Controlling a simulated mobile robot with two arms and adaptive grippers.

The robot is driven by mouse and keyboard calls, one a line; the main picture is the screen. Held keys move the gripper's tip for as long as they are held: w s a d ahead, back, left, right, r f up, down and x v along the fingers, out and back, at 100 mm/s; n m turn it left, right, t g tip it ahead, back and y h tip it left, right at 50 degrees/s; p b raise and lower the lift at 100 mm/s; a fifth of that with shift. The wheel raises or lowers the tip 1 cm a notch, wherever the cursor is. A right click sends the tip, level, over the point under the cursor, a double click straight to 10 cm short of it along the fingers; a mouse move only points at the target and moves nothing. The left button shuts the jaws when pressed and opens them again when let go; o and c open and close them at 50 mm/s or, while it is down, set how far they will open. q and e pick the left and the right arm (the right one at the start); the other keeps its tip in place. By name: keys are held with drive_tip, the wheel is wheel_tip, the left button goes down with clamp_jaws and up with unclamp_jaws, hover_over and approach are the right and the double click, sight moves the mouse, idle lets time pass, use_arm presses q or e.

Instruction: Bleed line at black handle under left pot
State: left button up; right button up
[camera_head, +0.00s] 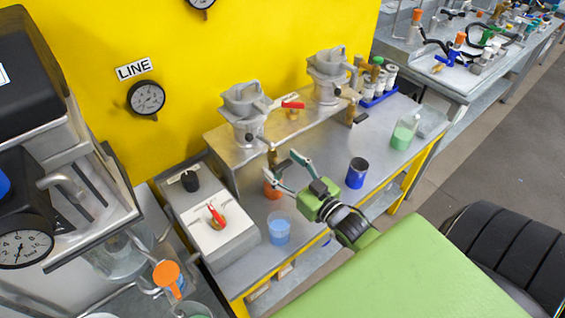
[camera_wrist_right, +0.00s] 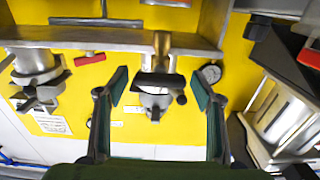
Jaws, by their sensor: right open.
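The left pot (camera_head: 245,112), grey metal, stands on a steel shelf against the yellow wall. A brass fitting (camera_head: 272,156) shows under the shelf front below it. In the right wrist view the brass fitting (camera_wrist_right: 162,48) carries a black handle (camera_wrist_right: 160,79), with a grey pot (camera_wrist_right: 155,100) behind it. My right gripper (camera_head: 287,167) is open and empty in front of that fitting. In the wrist view the handle appears between the two spread fingers, and I see no contact. Whether it lies at fingertip depth I cannot tell. My left gripper is not in view.
An orange cup (camera_head: 273,189) stands below the gripper. A white box with a red handle (camera_head: 216,213) is at left. The right pot (camera_head: 327,75) stands farther right.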

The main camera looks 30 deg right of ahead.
drive_tip(key=shift+w, duration=0.15)
drive_tip(key=c, duration=1.1)
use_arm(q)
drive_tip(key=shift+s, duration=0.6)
use_arm(e)
drive_tip(key=shift+n, duration=0.3)
drive_tip(key=n+p, duration=0.1)
drive_tip(key=n, duration=0.1)
drive_tip(key=shift+a+n, duration=0.1)
drive_tip(key=shift+n, duration=0.2)
drive_tip(key=n, duration=0.3)
drive_tip(key=shift+a+n, duration=0.1)
drive_tip(key=shift+n, duration=0.2)
drive_tip(key=n, duration=0.5)
drive_tip(key=shift+a+f+n, duration=0.1)
drive_tip(key=shift+f+n, duration=0.05)
drive_tip(key=shift+n, duration=0.15)
use_arm(q)
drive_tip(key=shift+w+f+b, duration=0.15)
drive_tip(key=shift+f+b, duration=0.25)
drive_tip(key=shift+b, duration=0.5)
use_arm(e)
drive_tip(key=n, duration=0.5)
drive_tip(key=shift+f+n, duration=0.15)
drive_tip(key=shift+n, duration=0.15)
